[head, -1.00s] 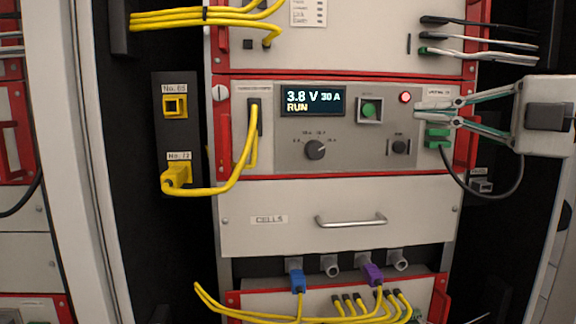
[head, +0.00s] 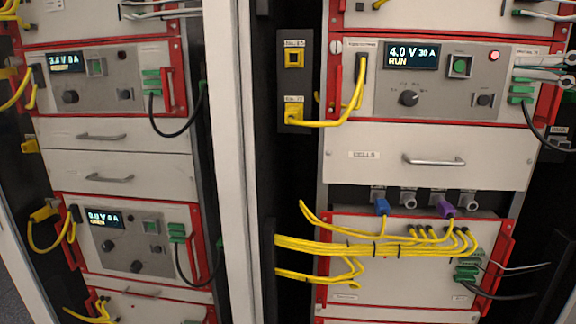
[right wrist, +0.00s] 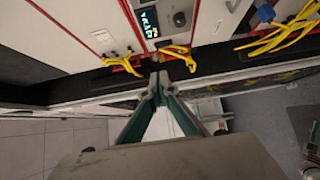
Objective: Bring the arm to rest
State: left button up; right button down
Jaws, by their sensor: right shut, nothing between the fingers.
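My right gripper (head: 522,68) reaches in from the right edge of the head view, shut and empty. Its fingertips appear in front of the right part of the cycler panel (head: 430,105), beside the red light (head: 484,71); I cannot tell the depth between them. In the right wrist view my gripper's fingers (right wrist: 159,92) meet at the tips, with the rack fronts beyond. The cycler's display (head: 411,56) reads 4.0 V, 30 A, RUN. My left gripper is not in view.
A yellow cable (head: 352,108) loops from the panel to a socket block (head: 295,85) at its left. Below are a drawer with a handle (head: 434,160), blue (head: 381,207) and purple (head: 446,209) plugs and bundled yellow cables (head: 335,246). Another rack (head: 115,132) stands at left.

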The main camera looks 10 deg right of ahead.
jog(key=w+a+f+m+g+y, duration=0.1)
jog(key=w+a+f+m, duration=0.1)
jog(key=w+f, duration=0.6)
jog(key=w+a+f+m+y, duration=0.15)
jog(key=w+f, duration=0.25)
jog(key=f, duration=0.9)
jog(key=w+a+f+m+h+p, duration=0.1)
jog(key=a+f+m, duration=0.15)
jog(key=f, duration=0.85)
jog(key=a+f+m+h, duration=0.2)
jog(key=f+m, duration=0.1)
jog(key=f, duration=0.7)
jog(key=s+a+f+m+h, duration=0.2)
jog(key=s+f+m, duration=0.15)
jog(key=f, duration=0.65)
jog(key=s+a+f+m+h, duration=0.2)
jog(key=s+f+m, duration=0.15)
jog(key=f, duration=0.55)
jog(key=s+a+f+m+g+h, duration=0.1)
jog(key=s+a+f+m+g, duration=0.1)
jog(key=s+f, duration=0.6)
jog(key=s+a+f+m+g+h, duration=0.1)
jog(key=s+a+f+m, duration=0.1)
jog(key=s+f, duration=0.6)
jog(key=shift+s+a+f+g+p, duration=0.15)
jog(key=shift+s+a+g+p, duration=0.3)
jog(key=shift+a, duration=0.4)
jog(key=shift+w+h, duration=0.1)
jog(key=shift+h, duration=0.15)
